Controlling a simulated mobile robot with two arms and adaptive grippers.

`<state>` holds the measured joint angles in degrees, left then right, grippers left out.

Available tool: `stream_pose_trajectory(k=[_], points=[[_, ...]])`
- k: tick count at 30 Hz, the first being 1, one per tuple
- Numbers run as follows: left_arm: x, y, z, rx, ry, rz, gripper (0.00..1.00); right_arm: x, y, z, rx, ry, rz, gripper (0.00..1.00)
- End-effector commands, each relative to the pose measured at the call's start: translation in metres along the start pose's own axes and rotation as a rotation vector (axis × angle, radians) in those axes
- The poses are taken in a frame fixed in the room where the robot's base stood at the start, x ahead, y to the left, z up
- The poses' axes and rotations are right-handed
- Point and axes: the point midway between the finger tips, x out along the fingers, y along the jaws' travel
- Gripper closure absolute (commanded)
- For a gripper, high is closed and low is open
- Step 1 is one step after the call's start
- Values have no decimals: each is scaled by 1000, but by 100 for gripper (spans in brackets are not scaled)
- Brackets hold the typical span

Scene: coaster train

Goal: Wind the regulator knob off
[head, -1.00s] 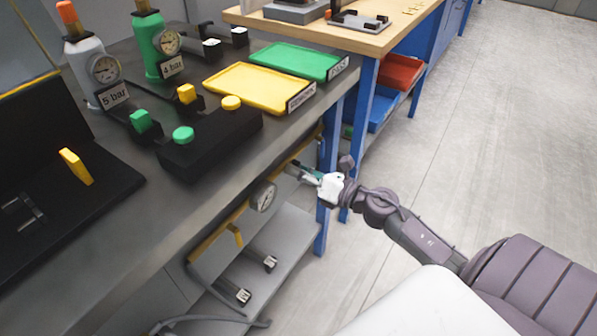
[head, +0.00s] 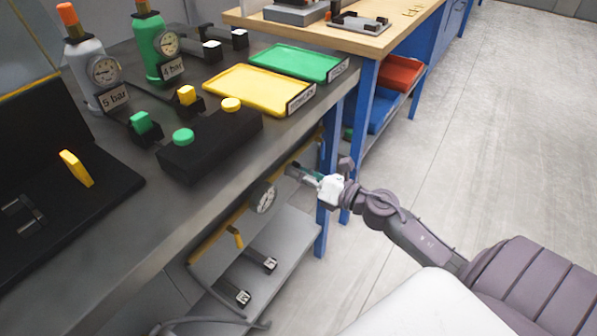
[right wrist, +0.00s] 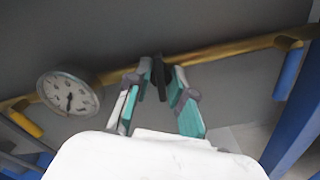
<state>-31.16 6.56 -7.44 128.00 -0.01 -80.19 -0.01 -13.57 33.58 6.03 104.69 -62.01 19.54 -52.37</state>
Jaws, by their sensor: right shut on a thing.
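The dark regulator knob (right wrist: 160,76) is under the front of the bench, on the line of the yellow pipe (right wrist: 205,53). My right gripper (right wrist: 159,82) is shut on it, with teal finger pads on both sides. In the head view my right gripper (head: 303,172) reaches in from the right below the bench edge, and the knob is small and partly hidden by the fingers. A round white gauge (head: 263,198) sits to the left of the knob; it also shows in the right wrist view (right wrist: 70,92). Its needle is too small to read surely. My left gripper is not in view.
A yellow lever (head: 236,236) hangs from the pipe further left. A blue bench leg (head: 321,222) stands close to the right gripper. A lower shelf (head: 295,232) holds black fittings (head: 262,259). Yellow (head: 255,88) and green (head: 300,60) trays lie on the bench. The floor at right is clear.

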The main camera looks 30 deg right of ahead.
Motion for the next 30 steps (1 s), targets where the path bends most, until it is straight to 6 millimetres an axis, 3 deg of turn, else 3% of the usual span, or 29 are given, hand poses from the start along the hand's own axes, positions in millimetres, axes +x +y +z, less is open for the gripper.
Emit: stream_pose_trajectory(k=[2,3,11,23,30], points=[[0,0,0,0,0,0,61,1,0,8,-5,-15,-3,100],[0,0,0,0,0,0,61,1,0,8,-5,-15,-3,71],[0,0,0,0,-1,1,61,0,0,4,-3,-8,-2,30],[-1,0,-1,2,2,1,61,-7,0,2,-1,-4,-2,30],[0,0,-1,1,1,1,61,-52,-1,0,3,-3,-4,30]])
